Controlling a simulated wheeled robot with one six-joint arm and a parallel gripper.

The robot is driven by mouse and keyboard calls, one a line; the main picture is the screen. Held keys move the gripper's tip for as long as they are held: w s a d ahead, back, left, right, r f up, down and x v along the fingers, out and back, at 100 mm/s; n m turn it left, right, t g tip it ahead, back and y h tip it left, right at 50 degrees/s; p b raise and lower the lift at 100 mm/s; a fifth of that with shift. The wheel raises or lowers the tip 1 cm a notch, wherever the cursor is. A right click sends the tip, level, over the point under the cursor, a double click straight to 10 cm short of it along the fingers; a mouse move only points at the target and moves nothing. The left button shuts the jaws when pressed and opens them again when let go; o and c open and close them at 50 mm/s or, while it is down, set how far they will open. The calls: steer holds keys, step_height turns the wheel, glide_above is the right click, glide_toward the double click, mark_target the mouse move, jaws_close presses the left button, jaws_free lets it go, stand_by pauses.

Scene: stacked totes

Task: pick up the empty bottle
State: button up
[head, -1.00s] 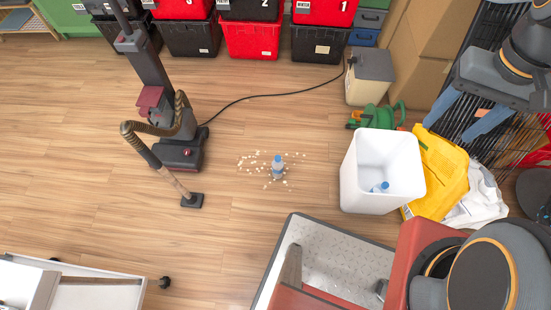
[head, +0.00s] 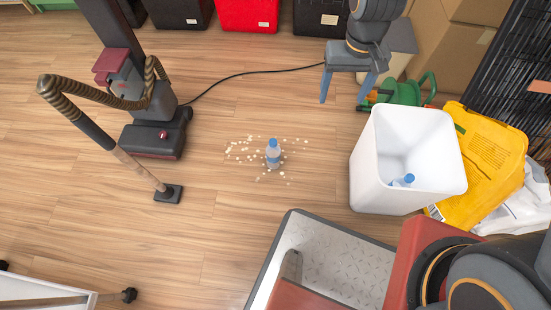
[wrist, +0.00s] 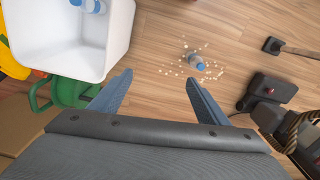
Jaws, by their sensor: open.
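A clear bottle with a blue cap and blue label (head: 273,154) stands upright on the wood floor, among small pale crumbs (head: 240,150). It also shows in the wrist view (wrist: 196,63), beyond the fingertips. A second blue-capped bottle (head: 403,181) is inside the white bin (head: 378,195); in the wrist view it lies at the bin's upper edge (wrist: 90,5). My gripper (head: 343,102) is open and empty, its two blue fingers apart. It is in the air, up and to the right of the standing bottle in the head view, not touching it.
A floor-cleaning machine (head: 157,130) with a hose and nozzle (head: 168,193) stands to the left. A green reel (head: 405,92), a yellow bag (head: 487,145) and cardboard boxes (head: 465,35) are at the right. Black and red totes (head: 248,15) line the back.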

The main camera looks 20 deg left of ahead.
steer(key=n+b, duration=0.2)
steer(key=b, duration=0.7)
glide_toward(274, 141)
steer(key=w+d+r, duration=0.3)
steer(key=d+r, duration=0.3)
steer(key=d, duration=0.2)
steer(key=shift+n, duration=0.8)
steer(key=s+a+f+b, duration=0.1)
steer(key=a+f+b, duration=0.1)
steer(key=f, duration=0.3)
steer(key=s+a+f+b, duration=0.1)
steer(key=a+f+b, duration=0.2)
steer(key=f, duration=0.2)
steer(key=a+f+b, duration=0.3)
steer(key=f, duration=0.3)
steer(key=shift+s+a+f, duration=0.1)
steer(key=shift+s, duration=0.3)
steer(key=shift+s+a+f+b, duration=0.1)
steer(key=shift+f+b, duration=1.15)
steer(key=shift+f, duration=0.7)
steer(key=shift+s+f+b, duration=0.1)
steer(key=shift+f+b, duration=1.15)
steer(key=shift+f, duration=0.7)
steer(key=c, duration=1.1)
steer(key=shift+r, duration=0.15)
